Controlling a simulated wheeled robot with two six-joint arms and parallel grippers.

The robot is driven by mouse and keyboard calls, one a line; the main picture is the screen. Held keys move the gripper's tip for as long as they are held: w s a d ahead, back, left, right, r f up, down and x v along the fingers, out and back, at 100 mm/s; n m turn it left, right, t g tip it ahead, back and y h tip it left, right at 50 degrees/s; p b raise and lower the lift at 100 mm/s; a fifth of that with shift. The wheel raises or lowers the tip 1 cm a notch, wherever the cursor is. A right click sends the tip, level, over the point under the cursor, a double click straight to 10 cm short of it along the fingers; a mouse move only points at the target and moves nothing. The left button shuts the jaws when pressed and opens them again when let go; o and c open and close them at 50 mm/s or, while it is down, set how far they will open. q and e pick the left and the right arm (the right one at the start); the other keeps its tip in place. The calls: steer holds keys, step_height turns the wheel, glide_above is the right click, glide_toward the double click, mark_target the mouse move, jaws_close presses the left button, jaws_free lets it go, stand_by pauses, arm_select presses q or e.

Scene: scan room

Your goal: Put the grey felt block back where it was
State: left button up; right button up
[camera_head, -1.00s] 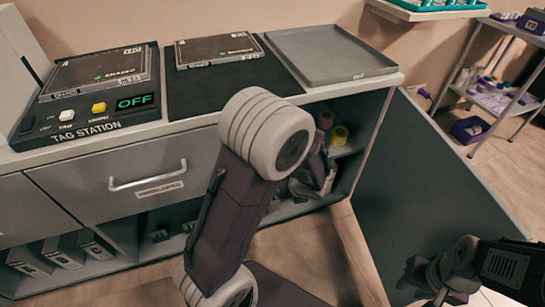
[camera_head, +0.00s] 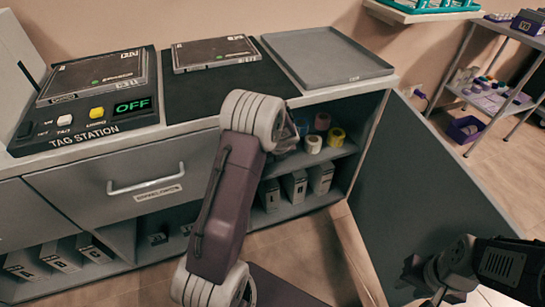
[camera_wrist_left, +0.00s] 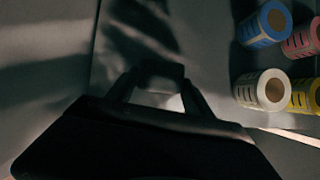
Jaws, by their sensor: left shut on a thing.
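In the left wrist view, my left gripper (camera_wrist_left: 160,92) is shut on a small dark block (camera_wrist_left: 158,72), which I take to be the grey felt block; deep shadow hides its colour. In the head view, my left arm reaches into the open cupboard (camera_head: 348,150), and its wrist hides the gripper and the block. Whether the block touches the shelf cannot be told. My right gripper (camera_head: 424,281) is at the lower right in front of the open door, dark and small, and its jaws cannot be read.
Beside the block stand a white roll (camera_wrist_left: 262,90), a blue roll (camera_wrist_left: 264,24), a pink roll (camera_wrist_left: 303,40) and a yellow roll (camera_wrist_left: 306,97). Boxes (camera_head: 295,187) fill the shelf below. The open door (camera_head: 425,195) bounds the right side. A grey tray (camera_head: 330,57) lies on top.

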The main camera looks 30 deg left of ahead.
arm_select(q)
steer(key=shift+f, duration=0.15)
arm_select(e)
steer(key=shift+f, duration=0.2)
arm_select(q)
steer(key=shift+f, duration=0.15)
arm_select(e)
steer(key=shift+f, duration=0.1)
arm_select(q)
steer(key=o, duration=1.3)
steer(key=shift+o, duration=0.2)
steer(key=p+v, duration=0.5)
steer(key=v, duration=0.3)
steer(key=s+d+n+g+h, duration=0.1)
steer(key=s+d+n, duration=0.3)
steer(key=s+n, duration=0.3)
steer(key=s+d+r+n+g+h, duration=0.1)
steer(key=s+d+n+h, duration=0.1)
steer(key=s+d+n, duration=0.2)
steer(key=s+d+n+g+h, duration=0.1)
steer(key=s+d+n, duration=0.3)
steer(key=s+n, duration=0.7)
steer(key=n, duration=0.5)
steer(key=shift+r+n, duration=0.25)
steer(key=shift+n, duration=0.05)
arm_select(e)
step_height(320, 180, up, 4)
steer(key=shift+r, duration=0.2)
arm_select(q)
steer(key=shift+d, duration=0.15)
